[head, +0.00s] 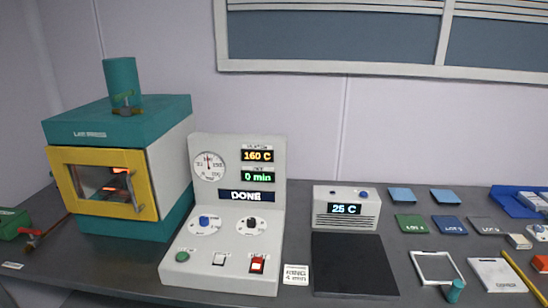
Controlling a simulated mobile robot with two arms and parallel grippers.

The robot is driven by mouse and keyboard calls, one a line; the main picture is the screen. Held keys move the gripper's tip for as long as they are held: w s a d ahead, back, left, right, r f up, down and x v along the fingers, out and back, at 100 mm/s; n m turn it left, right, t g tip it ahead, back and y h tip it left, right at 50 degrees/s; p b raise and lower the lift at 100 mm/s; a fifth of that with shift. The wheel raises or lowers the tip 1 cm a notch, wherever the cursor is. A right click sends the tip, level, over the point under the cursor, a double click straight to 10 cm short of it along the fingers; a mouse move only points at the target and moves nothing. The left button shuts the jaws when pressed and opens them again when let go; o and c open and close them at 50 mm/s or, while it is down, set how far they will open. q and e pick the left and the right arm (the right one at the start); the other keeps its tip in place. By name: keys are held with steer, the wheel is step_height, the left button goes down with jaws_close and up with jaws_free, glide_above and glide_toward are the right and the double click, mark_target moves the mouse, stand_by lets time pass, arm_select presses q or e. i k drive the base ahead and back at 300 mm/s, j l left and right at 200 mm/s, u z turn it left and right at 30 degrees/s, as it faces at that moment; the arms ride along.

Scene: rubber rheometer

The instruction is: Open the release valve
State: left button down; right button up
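The teal lab press (118,130) stands at the left with its yellow-framed door (105,152) and window facing front; the inside glows orange. A small red-handled valve (32,233) sits at the lower left, beside the press, next to a green block (12,222). A thin reddish line runs from it toward the press. A small unreadable label (12,266) lies in front of it. I cannot tell the valve's position for certain. A brass-coloured fitting (127,110) is on the press's teal top cylinder (121,78). Neither of my grippers is in view.
The grey control panel (237,200) reads 160 C, 0 min and DONE. Right of it are a 25 C unit (346,209), a dark plate (352,262), coloured squares (411,223), a white frame (437,268) and a white pad (497,275). The front left table edge is clear.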

mark_target(39, 232)
steer(key=u, duration=1.7)
steer(key=z, duration=0.6)
steer(key=i+j+z, duration=0.3)
steer(key=j+z, duration=0.15)
steer(key=i+j+z, duration=0.2)
steer(key=j, duration=0.2)
steer(key=j+z, duration=0.25)
steer(key=i+j, duration=0.15)
steer(key=j, duration=0.65)
steer(key=i+j+z, duration=0.15)
steer(key=j, duration=1.4)
steer(key=i+j+z, duration=0.1)
steer(key=j, duration=0.7)
